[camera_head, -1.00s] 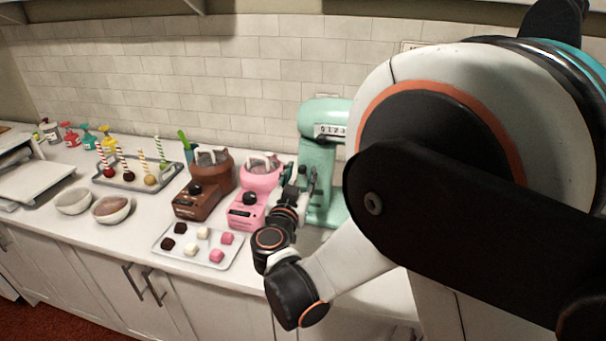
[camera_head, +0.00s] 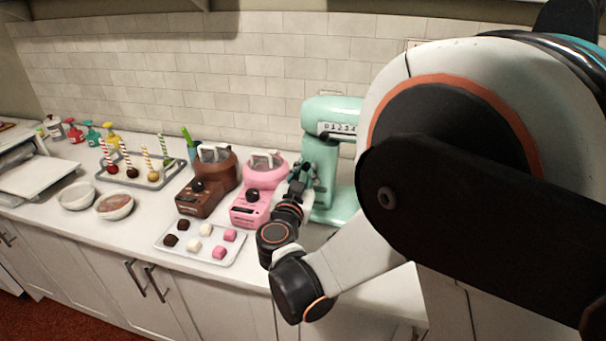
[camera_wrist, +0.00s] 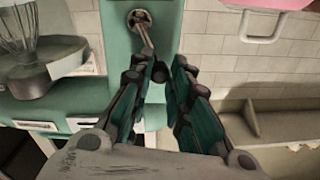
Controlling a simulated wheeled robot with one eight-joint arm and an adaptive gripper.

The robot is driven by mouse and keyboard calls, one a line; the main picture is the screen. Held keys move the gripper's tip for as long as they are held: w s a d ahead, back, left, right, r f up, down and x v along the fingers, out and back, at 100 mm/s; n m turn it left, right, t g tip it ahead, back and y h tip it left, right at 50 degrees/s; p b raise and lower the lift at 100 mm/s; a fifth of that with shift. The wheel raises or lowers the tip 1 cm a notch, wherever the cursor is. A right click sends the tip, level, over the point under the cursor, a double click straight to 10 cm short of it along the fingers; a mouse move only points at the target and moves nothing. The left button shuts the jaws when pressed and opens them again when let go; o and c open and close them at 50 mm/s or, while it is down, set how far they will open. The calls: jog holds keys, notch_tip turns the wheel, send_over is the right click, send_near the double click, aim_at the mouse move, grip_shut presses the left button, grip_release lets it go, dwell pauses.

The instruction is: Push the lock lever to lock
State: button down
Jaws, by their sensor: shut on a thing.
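The mint-green stand mixer (camera_head: 322,150) stands on the counter, partly hidden behind my arm. In the wrist view, its green column (camera_wrist: 112,30) carries the metal lock lever (camera_wrist: 145,34), which runs from a round pivot down to my fingertips. My gripper (camera_wrist: 163,68) is shut on the lever's end, with the two fingers close around it. In the head view, my gripper (camera_head: 301,176) is at the mixer's left side, small and partly blended with the wrist.
A pink melting pot (camera_head: 250,207) stands just left of my gripper, with a brown one (camera_head: 190,203) beyond it. A sweets tray (camera_head: 178,252) lies in front. The whisk and metal bowl (camera_wrist: 40,70) are at left in the wrist view.

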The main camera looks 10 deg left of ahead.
jog(key=shift+s+d+f+m+b, duration=0.1)
jog(key=shift+d+m+b, duration=0.45)
jog(key=shift+m, duration=1)
jog(key=shift+s+d+r+m+b, duration=0.1)
jog(key=shift+d+m+b, duration=0.15)
jog(key=shift+d+m, duration=1)
jog(key=shift+d+f+m+b, duration=0.1)
jog(key=shift+d+m+b, duration=0.3)
jog(key=shift+m, duration=1.5)
jog(key=c, duration=1.5)
grip_release()
jog(key=shift+o, duration=0.2)
jog(key=s+a, duration=0.1)
jog(key=s, duration=1.1)
jog(key=shift+f, duration=0.2)
